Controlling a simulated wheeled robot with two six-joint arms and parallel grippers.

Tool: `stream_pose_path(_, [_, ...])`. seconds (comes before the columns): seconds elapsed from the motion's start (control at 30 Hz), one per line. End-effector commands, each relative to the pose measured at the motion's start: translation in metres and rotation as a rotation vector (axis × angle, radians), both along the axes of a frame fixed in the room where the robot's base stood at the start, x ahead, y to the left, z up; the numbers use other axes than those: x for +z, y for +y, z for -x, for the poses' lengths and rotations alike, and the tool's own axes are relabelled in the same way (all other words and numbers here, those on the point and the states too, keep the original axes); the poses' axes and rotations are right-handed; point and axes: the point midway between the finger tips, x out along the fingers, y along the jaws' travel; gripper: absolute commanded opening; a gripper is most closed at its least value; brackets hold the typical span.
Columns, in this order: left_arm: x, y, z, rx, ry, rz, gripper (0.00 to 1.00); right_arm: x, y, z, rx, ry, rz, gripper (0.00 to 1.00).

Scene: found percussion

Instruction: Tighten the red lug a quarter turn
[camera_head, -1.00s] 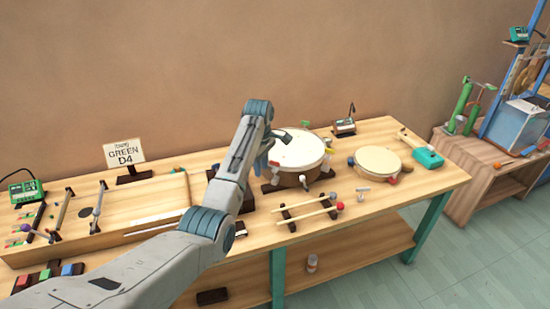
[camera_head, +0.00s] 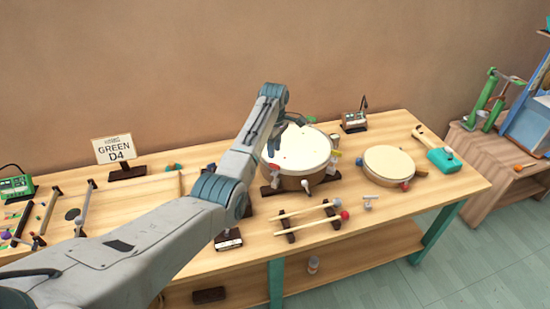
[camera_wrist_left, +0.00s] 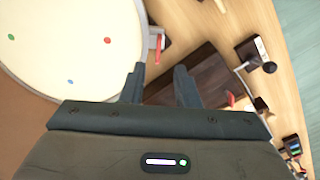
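The drum (camera_head: 305,155) with a pale head stands on dark feet at the table's middle. It fills the upper left of the left wrist view (camera_wrist_left: 65,45), with small coloured dots on its head. A lug with a red part (camera_wrist_left: 160,43) sits at the drum's rim, just beyond my fingers. In the head view my forearm hides that side of the drum. My left gripper (camera_wrist_left: 160,82) is open and empty, fingers pointing toward the rim, with a gap between them. It appears apart from the lug. My right gripper is not in view.
A smaller round drum (camera_head: 388,164) and a teal-headed mallet (camera_head: 445,159) lie to the right. Sticks (camera_head: 308,210) rest on dark supports in front. A "GREEN D4" sign (camera_head: 115,149) stands at the left.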

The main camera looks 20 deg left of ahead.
Motion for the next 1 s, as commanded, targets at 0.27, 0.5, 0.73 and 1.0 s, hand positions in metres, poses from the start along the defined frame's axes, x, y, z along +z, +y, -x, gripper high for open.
stream_pose_path(0.27, [-0.047, 0.0, 0.0, 0.0, 0.002, 0.0, 0.28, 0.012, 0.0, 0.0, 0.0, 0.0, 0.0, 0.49])
stream_pose_path(0.5, [-0.063, 0.0, 0.0, 0.0, 0.0, 0.0, 0.28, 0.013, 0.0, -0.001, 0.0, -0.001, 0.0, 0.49])
stream_pose_path(0.73, [-0.064, 0.0, 0.0, 0.0, -0.001, 0.0, 0.28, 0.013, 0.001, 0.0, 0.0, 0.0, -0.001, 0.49])
stream_pose_path(1.0, [-0.064, 0.0, 0.0, 0.0, -0.001, 0.0, 0.0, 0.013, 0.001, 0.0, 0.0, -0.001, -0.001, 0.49])
